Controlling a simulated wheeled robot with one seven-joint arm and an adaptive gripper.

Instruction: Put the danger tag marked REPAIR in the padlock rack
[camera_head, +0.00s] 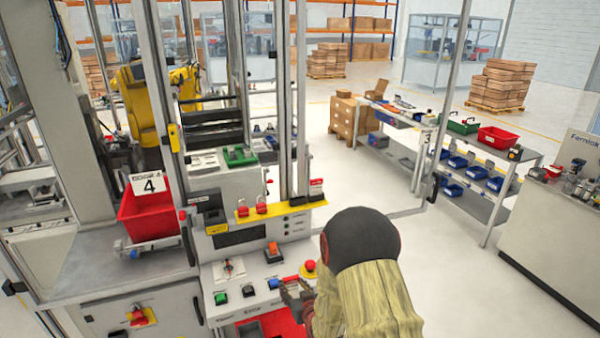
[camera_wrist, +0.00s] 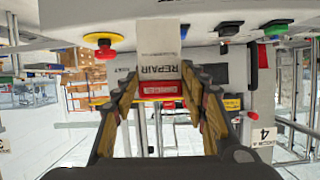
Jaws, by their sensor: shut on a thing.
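The danger tag marked REPAIR (camera_wrist: 160,70) is white with a red band and shows in the wrist view, its lettering upside down. My gripper (camera_wrist: 162,88) is shut on it, with a yellow-sided finger on each side. In the head view my gripper (camera_head: 294,290) is low over the right part of the control panel, partly behind my arm; the tag is hard to make out there. The padlock rack (camera_head: 284,209) is a yellow ledge above the panel, with red padlocks (camera_head: 262,204) on its left and middle and a dark-and-red item (camera_head: 316,188) at its right end. My gripper is below and apart from it.
A red emergency button (camera_head: 310,266) on a yellow base is close to my gripper. An orange switch (camera_head: 273,250) and coloured buttons sit on the panel (camera_head: 240,299). Vertical posts (camera_head: 302,100) rise behind the rack. A red bin (camera_head: 150,212) stands left.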

